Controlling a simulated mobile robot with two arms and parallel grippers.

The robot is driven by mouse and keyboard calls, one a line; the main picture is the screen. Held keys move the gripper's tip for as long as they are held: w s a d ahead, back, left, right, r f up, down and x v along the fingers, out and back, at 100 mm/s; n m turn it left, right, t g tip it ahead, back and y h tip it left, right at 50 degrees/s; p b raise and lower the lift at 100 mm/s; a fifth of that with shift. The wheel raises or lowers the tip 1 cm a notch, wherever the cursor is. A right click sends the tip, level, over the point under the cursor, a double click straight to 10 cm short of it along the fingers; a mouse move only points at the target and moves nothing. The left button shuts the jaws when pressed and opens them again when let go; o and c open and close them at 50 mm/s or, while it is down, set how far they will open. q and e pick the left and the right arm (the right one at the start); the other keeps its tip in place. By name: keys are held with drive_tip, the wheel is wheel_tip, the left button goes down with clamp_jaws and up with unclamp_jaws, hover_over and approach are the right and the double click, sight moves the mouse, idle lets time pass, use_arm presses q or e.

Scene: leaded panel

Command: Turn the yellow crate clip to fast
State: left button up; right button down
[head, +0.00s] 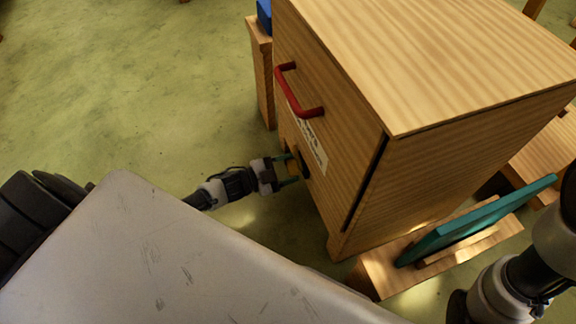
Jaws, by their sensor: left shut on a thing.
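A wooden crate (340,130) stands on the floor, with a red handle (297,92) and a pale label (312,145) on its left-facing side. The yellow crate clip (292,168) is small and low on that side, below the label, mostly hidden by the gripper. My left gripper (287,170) reaches in from the left with its teal fingertips at the clip and is shut on it. The clip's exact angle is too small to tell. My right arm shows at the lower right, but its gripper is not in view.
A low wooden stand (383,277) with a leaning teal panel (470,222) stands in front of the crate at the right. A wooden post (262,75) with a blue thing (264,14) on top is beside the crate. The green floor (140,90) at the left is clear.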

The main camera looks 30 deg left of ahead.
use_arm(q)
drive_tip(key=m, duration=0.3)
drive_tip(key=shift+m, duration=0.4)
drive_tip(key=m, duration=0.2)
drive_tip(key=shift+f+m, duration=0.1)
drive_tip(key=shift+m, duration=2.5)
drive_tip(key=o, duration=0.9)
drive_tip(key=shift+s+a, duration=0.1)
